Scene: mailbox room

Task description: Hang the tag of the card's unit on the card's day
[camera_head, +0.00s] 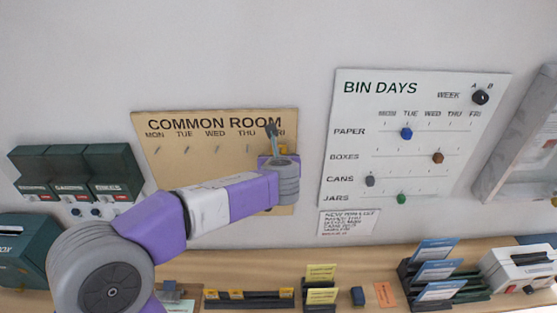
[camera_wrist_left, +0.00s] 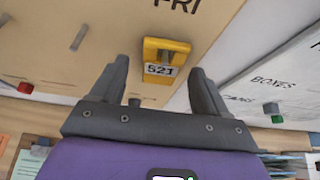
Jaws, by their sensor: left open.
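A yellow tag marked 521 (camera_wrist_left: 166,62) is at the FRI place of the tan COMMON ROOM board (camera_head: 215,168). In the head view the tag (camera_head: 284,149) is partly hidden by my left gripper (camera_head: 274,143). In the left wrist view the open gripper (camera_wrist_left: 160,66) has its dark fingers to either side of the tag, with gaps visible. Bare pegs show under the other days. An orange card (camera_head: 384,295) lies on the counter; its writing is too small to read. A dark rack (camera_head: 260,305) with several yellow tags (camera_head: 237,294) stands on the counter. My right gripper is out of view.
The white BIN DAYS board (camera_head: 415,140) with coloured knobs hangs to the right, a notice (camera_head: 347,222) below it. Yellow cards (camera_head: 320,273), blue-headed leaflets (camera_head: 437,270) and a white box (camera_head: 520,268) stand on the counter (camera_head: 380,262). Green boxes (camera_head: 75,170) are at left.

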